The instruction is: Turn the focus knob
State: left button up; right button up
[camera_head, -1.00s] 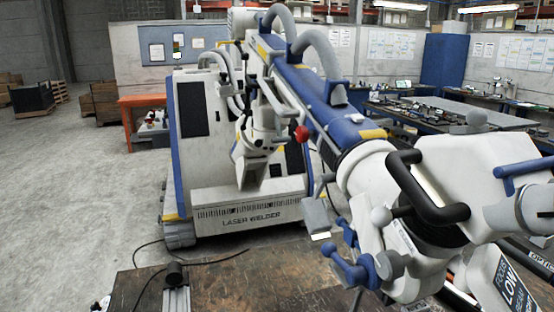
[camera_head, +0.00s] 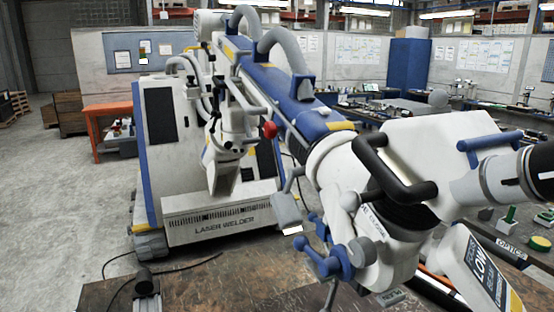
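The white microscope head (camera_head: 390,200) hangs at the right end of a thick blue and white arm (camera_head: 290,95). A blue lobed knob (camera_head: 320,262) sits low on the head's left side, and a white ball knob (camera_head: 350,201) is just above it. A red ball knob (camera_head: 270,129) is on the arm further back. I cannot tell for certain which is the focus knob; the blue one looks most like a hand knob. A black curved handle (camera_head: 395,178) crosses the head's front. Neither of my grippers is in view.
A brown bench top (camera_head: 220,285) lies below, with a black cylinder (camera_head: 145,282) on a post at its left. The laser welder cabinet (camera_head: 225,215) stands behind. A grey tube (camera_head: 505,183) sticks out at the right. Open floor is at the left.

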aim_at(361, 251)
jog(key=l+z, duration=0.6)
jog(key=z, duration=0.15)
